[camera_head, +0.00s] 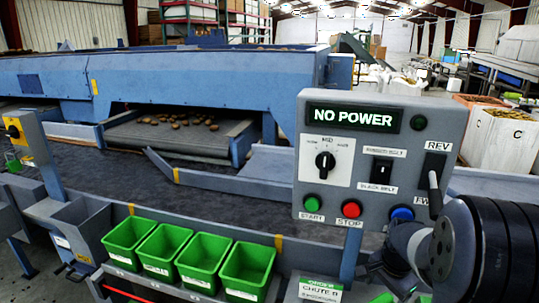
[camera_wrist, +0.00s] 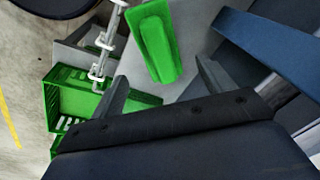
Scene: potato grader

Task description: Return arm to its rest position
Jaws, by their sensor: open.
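My gripper (camera_wrist: 161,70) shows in the wrist view with its two grey fingers spread wide and nothing between them. A green bin (camera_wrist: 155,38) lies in view beyond the fingertips, apart from them as far as I can tell. In the head view my dark arm fills the lower right corner, in front of the control panel's (camera_head: 370,160) lower right side. The fingers cannot be made out there. The panel's display reads NO POWER. Its lever (camera_head: 434,190) at the right stands close to my arm in the picture; I cannot tell whether they touch.
Several green bins (camera_head: 128,240) stand in a row along the front of the dark belt (camera_head: 120,170). A green slatted crate (camera_wrist: 52,105) and a metal rod with clamps (camera_wrist: 104,42) are left of the fingers. A blue beam (camera_wrist: 275,45) is at the right.

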